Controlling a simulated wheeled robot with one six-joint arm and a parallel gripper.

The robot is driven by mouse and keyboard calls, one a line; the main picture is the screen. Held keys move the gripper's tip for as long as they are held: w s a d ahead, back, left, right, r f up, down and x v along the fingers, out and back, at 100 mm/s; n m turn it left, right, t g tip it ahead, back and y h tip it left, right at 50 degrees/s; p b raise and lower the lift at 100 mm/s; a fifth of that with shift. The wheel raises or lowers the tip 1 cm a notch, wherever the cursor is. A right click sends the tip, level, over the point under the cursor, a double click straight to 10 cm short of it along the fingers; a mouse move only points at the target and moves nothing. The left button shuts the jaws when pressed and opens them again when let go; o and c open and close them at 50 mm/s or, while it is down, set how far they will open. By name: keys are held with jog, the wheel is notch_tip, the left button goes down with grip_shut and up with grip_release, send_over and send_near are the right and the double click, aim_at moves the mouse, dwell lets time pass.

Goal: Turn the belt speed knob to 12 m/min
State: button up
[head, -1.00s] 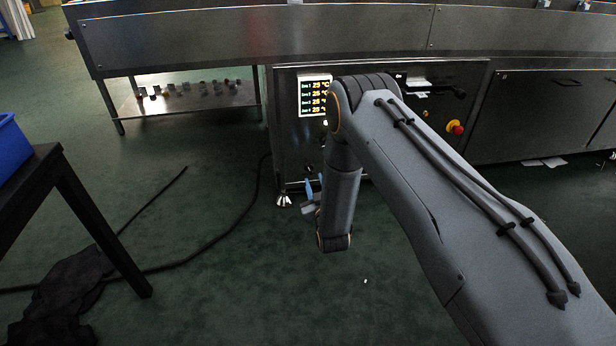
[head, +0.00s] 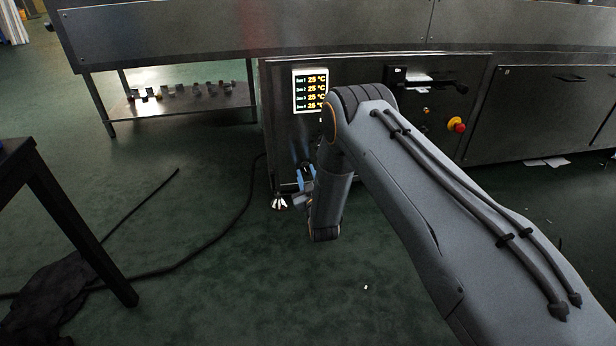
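The dryer's control panel (head: 276,110) is on the front of the steel machine. Its lit display (head: 310,92) shows several zone temperatures, each reading 25 °C. I cannot make out the belt speed knob; my arm covers the middle of the panel. My gripper (head: 305,178) shows only in part, as small blue and grey pieces behind my arm's lower link, low in front of the panel. Whether its fingers are open or shut is not visible.
A red and yellow emergency stop (head: 456,125) and a black handle (head: 447,85) are on the panel's right. A low steel shelf (head: 185,104) holds several small parts. A dark table (head: 40,190) stands at left. A cable (head: 200,250) and dark cloth (head: 65,290) lie on the floor.

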jog(key=shift+c, duration=0.2)
jog(key=shift+d, duration=0.1)
grip_shut()
jog(key=shift+m+p, duration=0.3)
jog(key=m+p, duration=0.2)
jog(key=shift+d+r+m, duration=0.1)
jog(key=shift+m, duration=0.3)
jog(key=m+p, duration=0.2)
jog(key=m, duration=0.2)
jog(key=shift+d+m, duration=0.15)
jog(key=shift+m, duration=0.15)
jog(key=shift+w+d+f+m+p, duration=0.1)
jog(key=shift+m+p, duration=0.65)
jog(key=shift+m, duration=1.15)
jog(key=shift+f+m+p, duration=0.1)
jog(key=shift+m+p, duration=0.6)
jog(key=shift+m, duration=1.5)
